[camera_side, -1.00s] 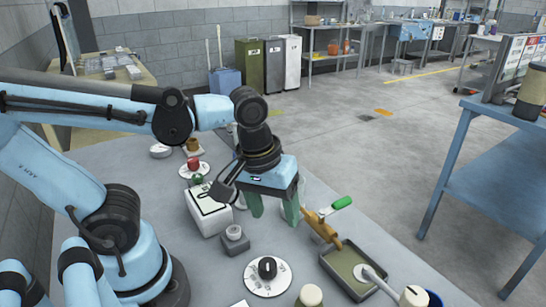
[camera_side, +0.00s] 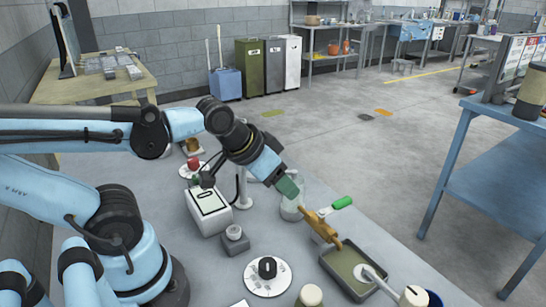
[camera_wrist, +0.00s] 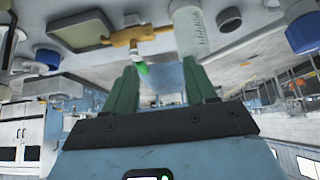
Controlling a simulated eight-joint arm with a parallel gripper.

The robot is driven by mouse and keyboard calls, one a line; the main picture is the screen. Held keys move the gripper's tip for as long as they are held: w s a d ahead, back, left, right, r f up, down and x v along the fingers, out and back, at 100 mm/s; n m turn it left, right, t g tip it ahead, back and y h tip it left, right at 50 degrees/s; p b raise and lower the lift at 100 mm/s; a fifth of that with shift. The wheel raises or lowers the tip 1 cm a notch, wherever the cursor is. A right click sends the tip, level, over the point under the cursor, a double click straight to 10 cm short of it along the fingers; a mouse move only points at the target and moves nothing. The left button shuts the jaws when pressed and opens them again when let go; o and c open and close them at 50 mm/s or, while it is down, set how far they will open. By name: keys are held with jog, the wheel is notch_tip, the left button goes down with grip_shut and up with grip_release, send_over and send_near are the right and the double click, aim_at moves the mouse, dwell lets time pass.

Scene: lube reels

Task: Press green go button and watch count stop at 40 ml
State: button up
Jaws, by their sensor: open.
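My gripper (camera_side: 288,188) is tilted, its green fingers pointing to the lower right in the side view, near the brass tap. In the wrist view my gripper (camera_wrist: 158,85) shows its two fingers apart with nothing between them. A white box (camera_side: 208,208) with a black-outlined top stands left of the gripper. I cannot make out a green go button or a count reading. A clear graduated cylinder (camera_wrist: 188,32) shows beyond the fingers in the wrist view; in the side view it is partly behind the gripper. The brass tap (camera_side: 320,225) has a green handle (camera_side: 342,202).
A grey button block (camera_side: 235,240) and a black knob on a white dial (camera_side: 255,280) stand in front of the white box. A red knob (camera_side: 193,164) is behind it. A shallow tray (camera_side: 340,285) lies below the tap. Bottles stand at the front edge.

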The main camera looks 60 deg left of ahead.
grip_shut()
dwell(1.4)
